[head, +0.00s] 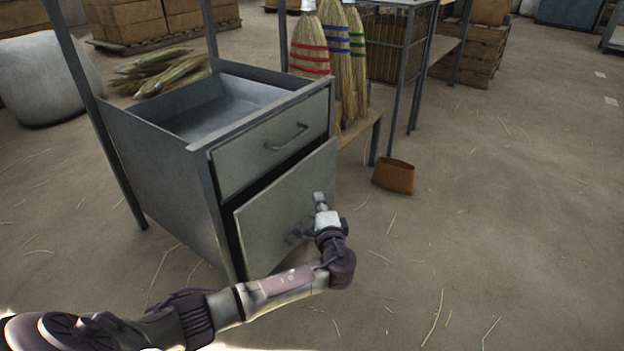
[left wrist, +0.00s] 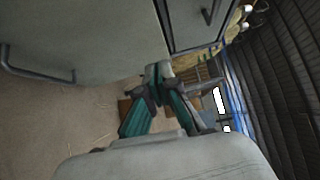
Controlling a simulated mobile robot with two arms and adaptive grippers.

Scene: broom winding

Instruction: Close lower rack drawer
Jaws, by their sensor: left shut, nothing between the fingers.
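The lower rack drawer (head: 275,205) stands a little out from the grey metal cabinet, with a dark gap along its top and left edge. In the left wrist view its front panel (left wrist: 100,35) fills the upper left, with its bar handle (left wrist: 35,68) at the far left. My left gripper (head: 319,199) is shut and empty in front of the drawer's right part. Its fingers also show in the left wrist view (left wrist: 158,72), close to the panel edge; I cannot tell whether they touch it. My right gripper is not in view.
The upper drawer (head: 255,155) with its handle (head: 288,138) sits above, flush or nearly so. Bound brooms (head: 310,50) stand behind the cabinet. A small brown container (head: 394,177) lies on the floor to the right. The floor at right is mostly clear, with scattered straw.

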